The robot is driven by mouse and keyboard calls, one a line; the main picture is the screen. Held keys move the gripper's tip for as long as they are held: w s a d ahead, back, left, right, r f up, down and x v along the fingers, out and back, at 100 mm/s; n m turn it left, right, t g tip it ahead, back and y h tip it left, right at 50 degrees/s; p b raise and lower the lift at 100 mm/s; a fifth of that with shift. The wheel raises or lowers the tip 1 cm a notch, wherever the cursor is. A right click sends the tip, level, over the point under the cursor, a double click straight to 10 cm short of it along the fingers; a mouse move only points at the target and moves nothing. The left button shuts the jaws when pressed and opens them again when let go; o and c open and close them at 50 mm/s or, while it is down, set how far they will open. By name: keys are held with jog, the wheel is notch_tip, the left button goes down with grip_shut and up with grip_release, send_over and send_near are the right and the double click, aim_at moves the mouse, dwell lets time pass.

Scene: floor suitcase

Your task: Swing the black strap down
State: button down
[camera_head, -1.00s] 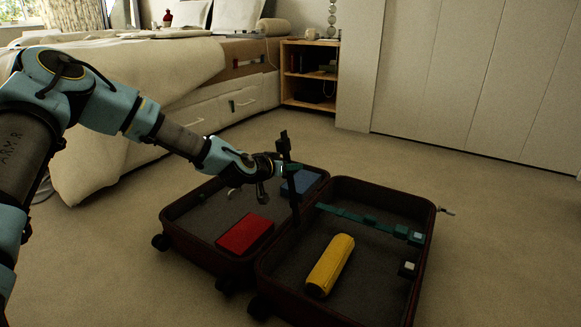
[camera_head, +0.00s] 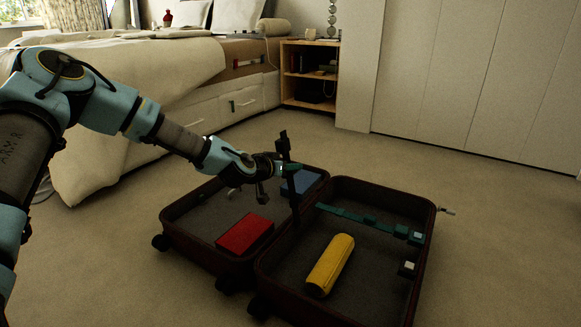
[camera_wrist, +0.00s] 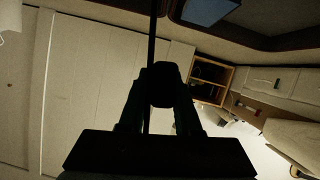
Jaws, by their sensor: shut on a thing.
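The black strap (camera_head: 292,188) stands upright at the hinge side between the two halves of the open suitcase (camera_head: 345,183). It rises well above the rim. My gripper (camera_head: 288,168) is shut on the upper part of the strap, reaching in from the left. In the wrist view the strap (camera_wrist: 152,45) is a thin dark line running up from between the dark fingers (camera_wrist: 163,82). The exact contact is hidden in shadow. A teal strap (camera_head: 365,219) lies across the right half, with a buckle near the right wall.
A red box (camera_head: 244,235) and a blue item (camera_head: 304,181) lie in the left half. A yellow cylinder (camera_head: 330,265) lies in the right half. The bed (camera_head: 195,80) and a wooden shelf (camera_head: 310,75) stand behind. Carpet to the right is clear.

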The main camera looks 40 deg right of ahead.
jog(key=shift+w, duration=0.1)
jog(key=s+d+f+m+t+p, duration=0.1)
jog(key=s+d+m+t+p, duration=0.15)
jog(key=s, duration=0.55)
jog(key=s+d+f+m+t+p, duration=0.1)
jog(key=s+f+m+t+p, duration=0.1)
jog(key=s+m+p, duration=0.35)
jog(key=s+d+f+m+t+b, duration=0.2)
jog(key=s+f+m+b, duration=0.3)
jog(key=s+f, duration=0.4)
jog(key=shift+s+d+f+t+b, duration=0.25)
jog(key=shift+f+t+b, duration=0.4)
jog(key=shift+f, duration=1)
jog(key=shift+h, duration=0.3)
